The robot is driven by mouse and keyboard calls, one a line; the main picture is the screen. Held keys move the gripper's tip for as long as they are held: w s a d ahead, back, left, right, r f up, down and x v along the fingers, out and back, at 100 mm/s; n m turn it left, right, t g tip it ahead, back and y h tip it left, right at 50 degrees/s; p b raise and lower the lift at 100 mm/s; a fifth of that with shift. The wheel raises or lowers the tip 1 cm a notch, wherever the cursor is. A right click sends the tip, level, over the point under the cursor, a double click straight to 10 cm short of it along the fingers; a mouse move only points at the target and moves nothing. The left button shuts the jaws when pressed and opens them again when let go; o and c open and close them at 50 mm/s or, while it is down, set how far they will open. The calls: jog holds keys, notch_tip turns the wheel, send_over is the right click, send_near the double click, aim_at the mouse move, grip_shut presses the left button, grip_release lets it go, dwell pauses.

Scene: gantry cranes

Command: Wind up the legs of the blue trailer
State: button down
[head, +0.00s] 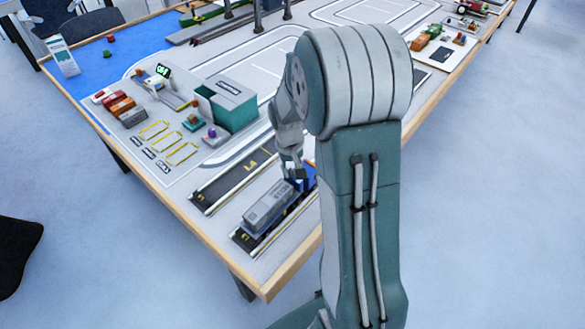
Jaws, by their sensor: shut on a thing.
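The blue vehicle (309,178) stands in a dark marked lane near the table's front edge. It is partly hidden behind my arm, so I cannot tell where trailer and any cab divide. A grey container (268,206) lies along the lane on its near side. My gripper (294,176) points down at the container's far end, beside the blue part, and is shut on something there. The held part is too small and covered to make out. The trailer's legs cannot be made out.
A second dark lane (232,184), marked in yellow, lies empty to the left. A teal box building (234,113) stands behind it. The wooden table edge (200,237) runs close in front.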

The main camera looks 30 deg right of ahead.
jog(key=n, duration=0.5)
jog(key=shift+s+f+n, duration=0.1)
jog(key=shift+n, duration=0.2)
jog(key=n, duration=0.4)
jog(key=shift+a+n, duration=0.1)
jog(key=shift+n, duration=0.3)
jog(key=shift+c, duration=2)
grip_release()
notch_tip(320, 180, up, 12)
jog(key=a, duration=0.1)
jog(key=shift+a, duration=0.15)
